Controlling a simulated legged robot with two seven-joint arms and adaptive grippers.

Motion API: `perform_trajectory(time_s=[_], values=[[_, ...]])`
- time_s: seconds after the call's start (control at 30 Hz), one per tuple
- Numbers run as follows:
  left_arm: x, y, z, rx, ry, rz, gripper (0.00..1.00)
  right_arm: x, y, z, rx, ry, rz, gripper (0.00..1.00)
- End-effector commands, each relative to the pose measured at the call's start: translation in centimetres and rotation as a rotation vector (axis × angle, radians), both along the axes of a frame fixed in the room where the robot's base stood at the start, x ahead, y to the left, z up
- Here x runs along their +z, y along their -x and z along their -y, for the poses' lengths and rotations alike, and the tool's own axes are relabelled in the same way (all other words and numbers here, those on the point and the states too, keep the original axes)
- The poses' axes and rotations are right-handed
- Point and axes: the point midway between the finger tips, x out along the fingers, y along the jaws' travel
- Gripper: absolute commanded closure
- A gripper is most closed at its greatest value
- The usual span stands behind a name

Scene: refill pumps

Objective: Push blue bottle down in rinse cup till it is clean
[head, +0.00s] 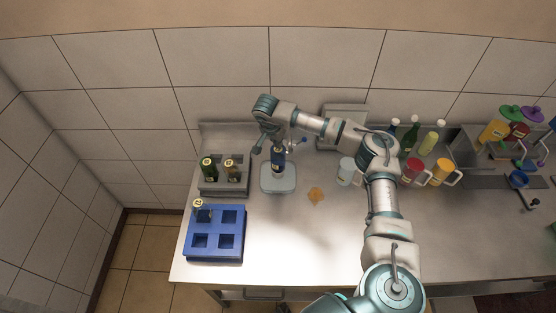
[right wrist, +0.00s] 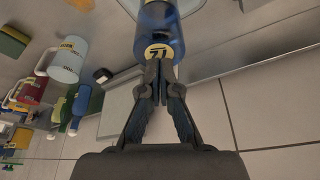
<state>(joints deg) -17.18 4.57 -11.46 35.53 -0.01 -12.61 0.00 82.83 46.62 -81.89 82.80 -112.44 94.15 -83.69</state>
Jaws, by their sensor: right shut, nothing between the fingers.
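The blue bottle (head: 277,158) stands upright in the rinse cup on a pale square base (head: 278,181), left of the middle of the counter. In the right wrist view the blue bottle (right wrist: 157,28) shows its round yellow-and-white end with a dark mark. My right gripper (head: 275,140) is directly above the bottle, pointing down. Its fingers (right wrist: 160,70) are shut with nothing between them, and the tips are at the bottle's top; I cannot tell for sure whether they touch it. The cup's inside is hidden. My left gripper is not in view.
A grey rack (head: 238,187) with two bottles stands left of the rinse base. A blue crate (head: 216,251) with one bottle is in front of it. The front middle counter is clear.

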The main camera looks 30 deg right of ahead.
Motion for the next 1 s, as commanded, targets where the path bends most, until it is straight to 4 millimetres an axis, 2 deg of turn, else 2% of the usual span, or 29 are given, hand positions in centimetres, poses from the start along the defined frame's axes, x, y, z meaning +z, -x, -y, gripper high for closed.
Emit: perform_trajectory(time_s=[0.57, 1.0], values=[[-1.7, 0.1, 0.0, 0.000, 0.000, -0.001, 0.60, -3.1, 0.0, 0.0, 0.001, 0.001, -0.001, 1.00], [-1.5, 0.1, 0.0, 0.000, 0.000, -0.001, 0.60, -3.0, 0.0, 0.0, 0.000, 0.000, -0.002, 1.00]])
